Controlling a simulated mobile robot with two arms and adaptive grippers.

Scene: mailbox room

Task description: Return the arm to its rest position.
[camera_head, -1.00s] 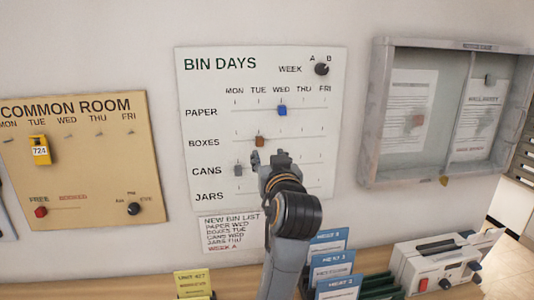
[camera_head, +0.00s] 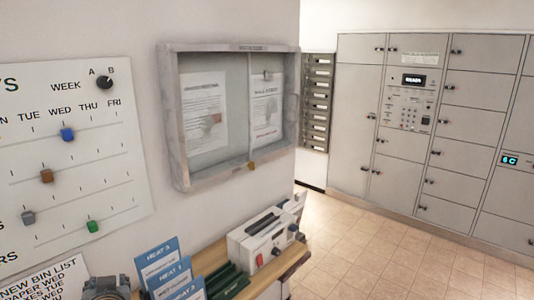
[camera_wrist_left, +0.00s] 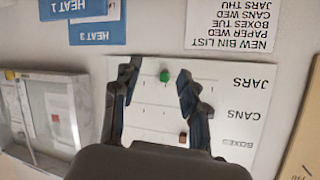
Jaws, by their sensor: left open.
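My left gripper (camera_wrist_left: 159,67) is open and empty in the left wrist view, its two dark fingers apart in front of the white BIN DAYS board, which appears upside down there. In the head view only a grey part of my arm shows at the bottom left; no fingertips show. The BIN DAYS board (camera_head: 120,190) is cut off at the left edge. It carries a blue slider (camera_head: 67,134), a brown slider (camera_head: 46,176), a grey slider (camera_head: 28,218), a green slider (camera_head: 93,226) and a black week knob (camera_head: 104,83). My right gripper is out of view.
A framed notice case (camera_head: 172,120) hangs right of the board. Below are blue HEAT cards (camera_head: 157,262) and a white device (camera_head: 262,240) on a wooden shelf (camera_head: 290,264). Grey lockers (camera_head: 357,90) stand at the far right behind open tiled floor (camera_head: 380,255).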

